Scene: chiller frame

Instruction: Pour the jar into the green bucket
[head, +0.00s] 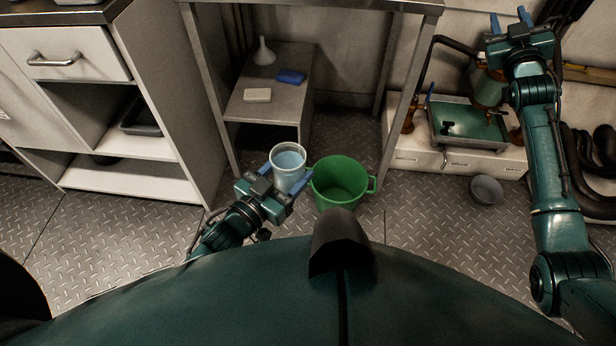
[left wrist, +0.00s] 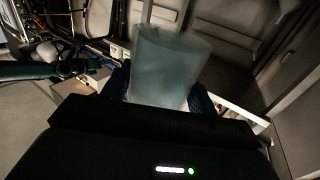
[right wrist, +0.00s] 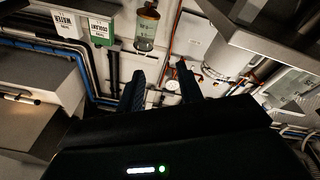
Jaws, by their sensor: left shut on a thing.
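The jar (head: 289,164) is clear with pale blue contents and stands upright, its open top facing the head camera. My left gripper (head: 287,188) is shut on the jar, with a blue finger on each side of it. The jar also fills the middle of the left wrist view (left wrist: 170,65). The green bucket (head: 340,178) is on the floor just right of the jar, with its opening up and a handle on its right side. It looks empty. My right gripper (head: 509,24) is raised at the upper right. Its fingers (right wrist: 160,85) are apart with nothing between them.
A low shelf (head: 283,107) under the bench holds a white funnel (head: 263,52), a blue block (head: 290,76) and a pale block (head: 257,95). A grey bowl (head: 487,190) is on the floor at right. A green-bottomed tray (head: 468,127) is on a white ledge.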

